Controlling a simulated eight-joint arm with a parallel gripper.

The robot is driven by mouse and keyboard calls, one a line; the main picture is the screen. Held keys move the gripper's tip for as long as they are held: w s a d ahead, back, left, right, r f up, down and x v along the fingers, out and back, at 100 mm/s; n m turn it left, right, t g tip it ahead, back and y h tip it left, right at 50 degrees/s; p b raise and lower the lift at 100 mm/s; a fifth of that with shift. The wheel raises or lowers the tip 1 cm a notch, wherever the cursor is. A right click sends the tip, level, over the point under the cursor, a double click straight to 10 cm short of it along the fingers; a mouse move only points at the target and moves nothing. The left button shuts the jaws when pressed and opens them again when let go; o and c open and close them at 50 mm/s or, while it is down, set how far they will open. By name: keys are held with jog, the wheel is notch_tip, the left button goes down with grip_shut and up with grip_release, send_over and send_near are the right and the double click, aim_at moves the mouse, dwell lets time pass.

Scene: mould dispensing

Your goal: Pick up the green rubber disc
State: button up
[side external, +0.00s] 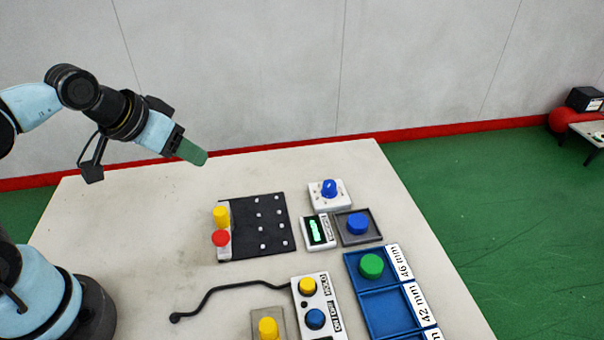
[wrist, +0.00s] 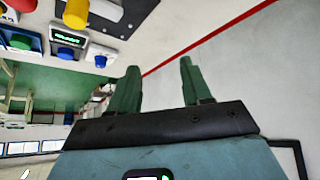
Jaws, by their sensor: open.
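The green rubber disc (side external: 371,265) sits in the end compartment of the blue tray (side external: 382,300), beside the "46 mm" label, in the side external view. It also shows small at the left edge of the wrist view (wrist: 20,41). My gripper (side external: 202,157) is raised above the back left of the table, well to the left of the disc. Its two green fingers stand apart and nothing is between them in the wrist view (wrist: 157,65).
A blue disc (side external: 357,223) sits on a grey square tray left of and behind the green disc. Near it stand a white box with a blue knob (side external: 329,188), a small display (side external: 318,231) and a button box (side external: 318,310). A black pegged plate (side external: 262,226) lies mid-table.

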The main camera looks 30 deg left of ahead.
jog(key=w+d+r+n+g+h, duration=0.1)
jog(key=w+d+r+n+h, duration=0.15)
jog(key=d+n, duration=0.3)
jog(key=n+g+h, duration=0.2)
jog(key=n+g, duration=0.3)
jog(key=n, duration=0.8)
send_near(371, 263)
jog(key=shift+n, duration=0.25)
jog(key=x, duration=0.8)
jog(key=shift+d+f, duration=0.15)
jog(key=shift+f, duration=0.05)
jog(key=shift+c, duration=0.4)
jog(key=c, duration=0.6)
jog(key=shift+r, duration=0.1)
